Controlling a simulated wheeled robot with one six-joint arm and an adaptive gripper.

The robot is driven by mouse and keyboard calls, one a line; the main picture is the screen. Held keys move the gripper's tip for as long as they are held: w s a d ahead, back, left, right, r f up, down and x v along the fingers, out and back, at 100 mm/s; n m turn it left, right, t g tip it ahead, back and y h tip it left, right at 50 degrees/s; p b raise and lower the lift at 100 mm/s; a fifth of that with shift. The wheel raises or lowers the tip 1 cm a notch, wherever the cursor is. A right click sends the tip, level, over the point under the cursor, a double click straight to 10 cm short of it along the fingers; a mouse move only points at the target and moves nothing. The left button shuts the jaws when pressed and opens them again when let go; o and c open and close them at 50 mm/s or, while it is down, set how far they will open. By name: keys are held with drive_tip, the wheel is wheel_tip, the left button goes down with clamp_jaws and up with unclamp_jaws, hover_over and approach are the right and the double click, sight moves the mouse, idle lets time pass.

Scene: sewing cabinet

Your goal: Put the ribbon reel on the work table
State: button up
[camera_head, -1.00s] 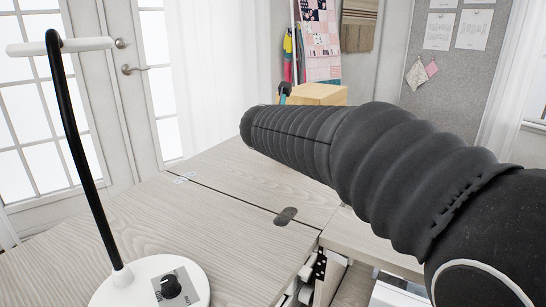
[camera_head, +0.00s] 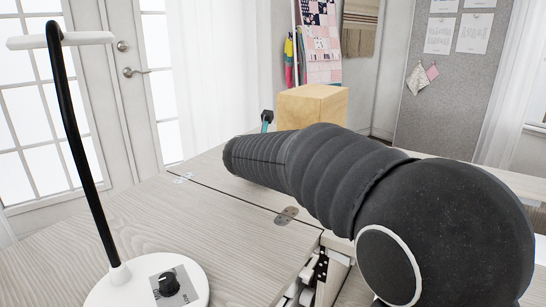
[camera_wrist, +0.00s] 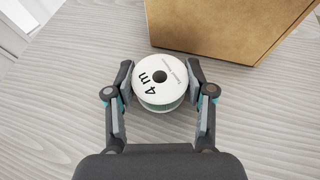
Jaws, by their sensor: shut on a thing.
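The ribbon reel (camera_wrist: 165,82) has a white face marked "4 m" and a teal ribbon edge. In the wrist view it sits between the two fingers of my gripper (camera_wrist: 161,92), which are shut on its sides. Below it is the pale wood-grain work table (camera_wrist: 60,110); I cannot tell whether the reel touches the top. In the head view the table (camera_head: 130,225) spreads across the middle, and my arm reaches over it. The reel is hidden there behind my arm; only a small dark and teal part of my gripper (camera_head: 267,118) shows.
A tan wooden box (camera_head: 313,105) stands just beyond my gripper, and its edge (camera_wrist: 225,30) is close to the reel in the wrist view. A white lamp (camera_head: 150,285) stands at the front left. Bare tabletop lies between lamp and arm.

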drive_tip(key=shift+f, duration=0.1)
drive_tip(key=shift+f, duration=0.1)
drive_tip(key=o, duration=1)
